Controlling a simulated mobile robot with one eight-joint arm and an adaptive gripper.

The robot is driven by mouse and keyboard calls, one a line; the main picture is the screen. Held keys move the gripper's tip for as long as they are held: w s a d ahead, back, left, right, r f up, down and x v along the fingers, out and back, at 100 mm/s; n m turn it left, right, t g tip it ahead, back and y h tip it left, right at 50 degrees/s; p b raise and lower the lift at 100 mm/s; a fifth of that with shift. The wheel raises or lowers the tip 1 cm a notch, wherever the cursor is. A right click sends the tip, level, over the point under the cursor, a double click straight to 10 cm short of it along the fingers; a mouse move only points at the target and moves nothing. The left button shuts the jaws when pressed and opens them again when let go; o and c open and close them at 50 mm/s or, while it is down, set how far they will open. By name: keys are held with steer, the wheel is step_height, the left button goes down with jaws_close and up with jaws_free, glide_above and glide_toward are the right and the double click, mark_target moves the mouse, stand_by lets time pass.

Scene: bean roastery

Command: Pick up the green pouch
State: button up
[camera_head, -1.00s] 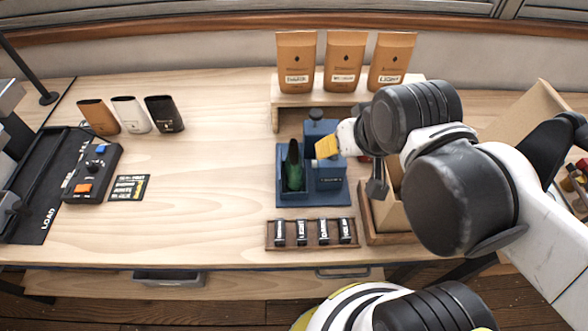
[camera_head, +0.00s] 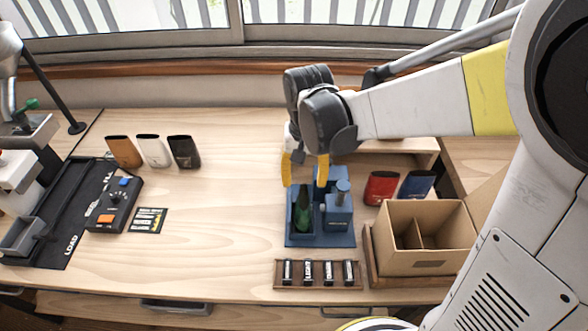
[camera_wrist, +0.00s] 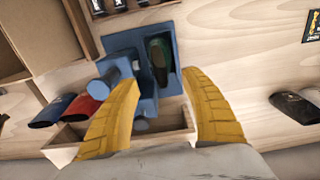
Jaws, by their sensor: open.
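The green pouch (camera_head: 304,212) stands upright in the left pocket of the blue stand (camera_head: 320,241) on the wooden table. In the wrist view, the green pouch (camera_wrist: 156,62) shows as a dark shape in the blue pocket, beyond my fingertips. My gripper (camera_head: 304,180) has its yellow fingers spread above and behind the stand, with nothing between them. In the wrist view, my gripper (camera_wrist: 161,82) is open and the pouch appears roughly between the finger lines, apart from them.
A blue post (camera_head: 342,192) rises at the stand's right. A divided cardboard box (camera_head: 420,262), a red pouch (camera_head: 381,188) and a blue pouch (camera_head: 417,185) are to the right. A rack of small labelled pieces (camera_head: 318,284) lies in front.

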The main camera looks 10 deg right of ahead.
mark_target(304, 197)
step_height(304, 197, down, 9)
steer(key=b, duration=0.2)
steer(key=shift+s+r+b, duration=0.1)
steer(key=shift+r+b, duration=0.05)
steer(key=shift+b, duration=0.25)
steer(key=shift+c, duration=0.5)
steer(key=c, duration=1)
steer(key=shift+r, duration=0.2)
